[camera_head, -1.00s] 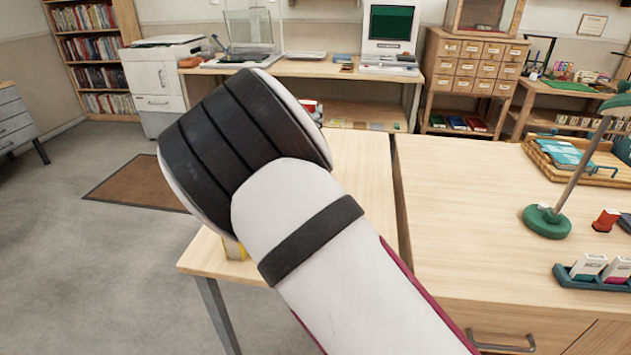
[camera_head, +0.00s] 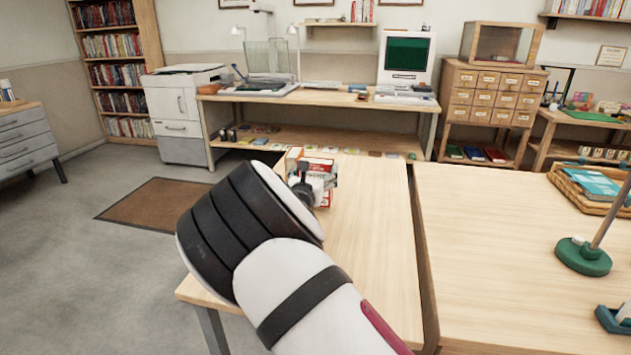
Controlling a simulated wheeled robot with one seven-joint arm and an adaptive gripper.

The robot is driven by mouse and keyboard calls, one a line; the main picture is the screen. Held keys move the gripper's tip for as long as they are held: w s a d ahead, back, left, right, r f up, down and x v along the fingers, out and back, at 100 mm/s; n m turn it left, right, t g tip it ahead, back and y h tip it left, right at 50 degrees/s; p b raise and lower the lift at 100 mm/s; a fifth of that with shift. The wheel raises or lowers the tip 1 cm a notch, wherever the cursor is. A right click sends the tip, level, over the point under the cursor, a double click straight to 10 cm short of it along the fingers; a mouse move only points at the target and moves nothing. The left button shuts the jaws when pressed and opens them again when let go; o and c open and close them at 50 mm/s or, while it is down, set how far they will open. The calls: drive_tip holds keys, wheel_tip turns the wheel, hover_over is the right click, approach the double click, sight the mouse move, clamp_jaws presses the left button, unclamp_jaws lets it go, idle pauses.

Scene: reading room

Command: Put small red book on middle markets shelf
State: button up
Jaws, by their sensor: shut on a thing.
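My gripper (camera_head: 305,184) shows just beyond the black wrist joint of my arm, over the far part of the near left table (camera_head: 375,235). It is shut on a small red book (camera_head: 325,198) with white, lettered parts on its cover. My wrist and gripper hide part of the book, and I cannot tell how far it is above the table. No label reading "markets" is legible. A wall shelf (camera_head: 345,24) at the back holds a few red and white books. Another shelf (camera_head: 575,16) with books is at the top right.
A long desk (camera_head: 330,101) with a computer (camera_head: 405,58) and a lower shelf of flat items stands behind. A tall bookcase (camera_head: 153,60) and a printer (camera_head: 180,105) are at left. A green lamp base (camera_head: 583,256) stands on the right table.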

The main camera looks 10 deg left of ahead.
drive_tip(key=shift+f, duration=1.05)
drive_tip(key=shift+f, duration=0.15)
drive_tip(key=o, duration=1.4)
drive_tip(key=shift+s, duration=0.25)
drive_tip(key=s, duration=0.3)
drive_tip(key=s+p, duration=0.1)
drive_tip(key=s, duration=0.7)
drive_tip(key=shift+s+a+p, duration=0.25)
drive_tip(key=shift+p, duration=0.05)
